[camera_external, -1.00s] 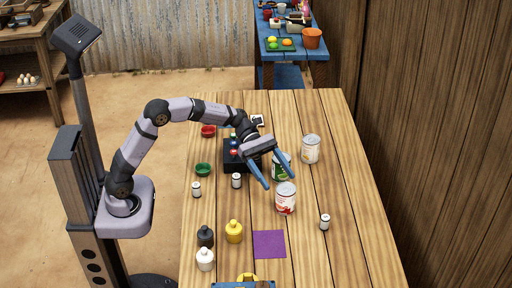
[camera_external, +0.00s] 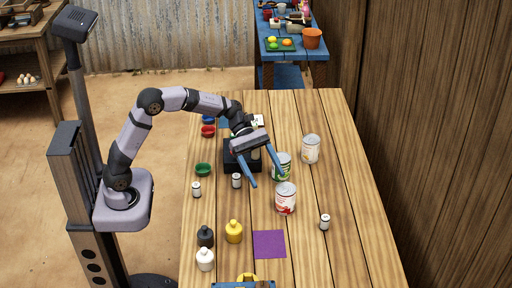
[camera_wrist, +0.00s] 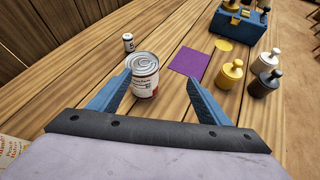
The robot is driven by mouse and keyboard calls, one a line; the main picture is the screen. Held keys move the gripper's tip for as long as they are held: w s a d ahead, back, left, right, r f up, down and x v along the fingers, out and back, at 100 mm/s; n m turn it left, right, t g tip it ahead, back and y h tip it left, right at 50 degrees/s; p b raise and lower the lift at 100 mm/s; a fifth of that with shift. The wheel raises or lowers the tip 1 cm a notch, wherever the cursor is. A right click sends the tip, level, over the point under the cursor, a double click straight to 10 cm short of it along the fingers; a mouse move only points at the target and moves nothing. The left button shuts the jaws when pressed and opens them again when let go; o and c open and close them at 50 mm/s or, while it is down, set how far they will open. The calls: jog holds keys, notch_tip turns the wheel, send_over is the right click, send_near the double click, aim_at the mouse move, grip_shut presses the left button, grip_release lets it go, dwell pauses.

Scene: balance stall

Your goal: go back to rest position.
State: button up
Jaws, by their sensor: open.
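My gripper (camera_external: 264,172) is open and empty above the middle of the table (camera_external: 330,245), its two blue fingers spread. In the wrist view, the fingers of my gripper (camera_wrist: 160,92) point toward a can with a red and white label (camera_wrist: 145,76), which shows between them and beyond. In the external view this can (camera_external: 286,199) stands upright on the table. A green-labelled can (camera_external: 282,168) stands close by the right finger; I cannot tell whether they touch.
Another can (camera_external: 311,149) stands farther back. A dark box (camera_external: 236,160) is partly hidden under my gripper. The table's right side is mostly clear.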

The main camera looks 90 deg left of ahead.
jog(key=s+r+m+g+y+p, duration=0.1)
jog(key=s+r+m+y+p, duration=0.2)
jog(key=s+r+m+p, duration=0.3)
jog(key=s+a+r+m+g+y+p, duration=0.1)
jog(key=s+r+m+y+p, duration=0.3)
jog(key=s+m+p, duration=0.5)
jog(key=s+a+r+m+g+y+p, duration=0.1)
jog(key=s+r+m+g+y+p, duration=0.2)
jog(key=s+r+m+p, duration=0.4)
jog(key=s+r+p, duration=0.1)
jog(key=s+p, duration=0.5)
jog(key=p, duration=0.5)
jog(key=shift+s+r+y, duration=0.2)
jog(key=shift+s+y, duration=0.05)
jog(key=shift+y, duration=0.05)
jog(key=shift+o, duration=0.4)
